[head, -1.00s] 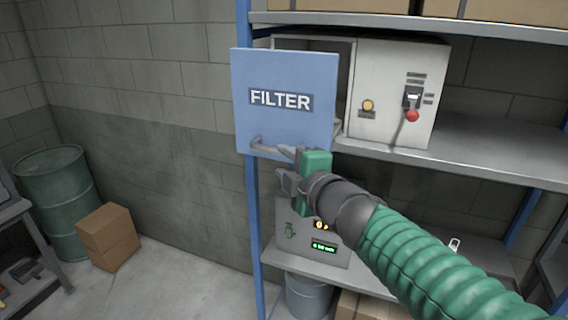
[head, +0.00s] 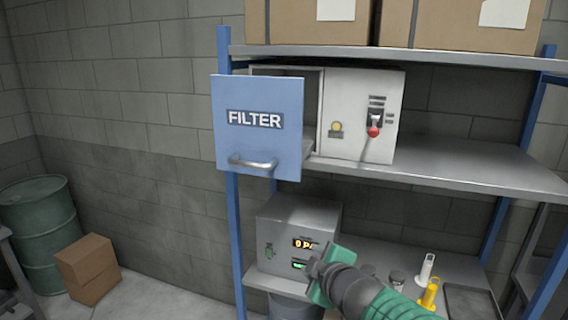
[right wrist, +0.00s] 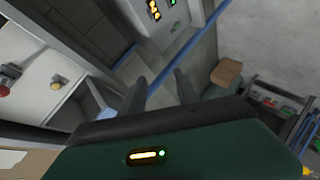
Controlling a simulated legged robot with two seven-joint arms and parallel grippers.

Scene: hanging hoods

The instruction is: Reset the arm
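My right arm (head: 395,302) comes in from the lower right, with a green ribbed sleeve. My right gripper (head: 314,268) is below and to the right of the blue FILTER panel (head: 240,145), in front of the grey lower box (head: 280,225). The right wrist view shows its two fingers (right wrist: 160,78) apart, with nothing between them. The FILTER panel stands out in front of a dark opening in the white cabinet (head: 350,95). Its metal handle (head: 252,164) is free, with no gripper touching it. My left gripper is not in view.
A blue-framed shelf unit with a grey middle shelf (head: 450,165) surrounds the work area. Cardboard boxes (head: 460,25) sit on top. A white bottle (head: 426,270) and a yellow one (head: 430,295) stand low right. A green drum (head: 45,215) and floor box (head: 88,262) are left.

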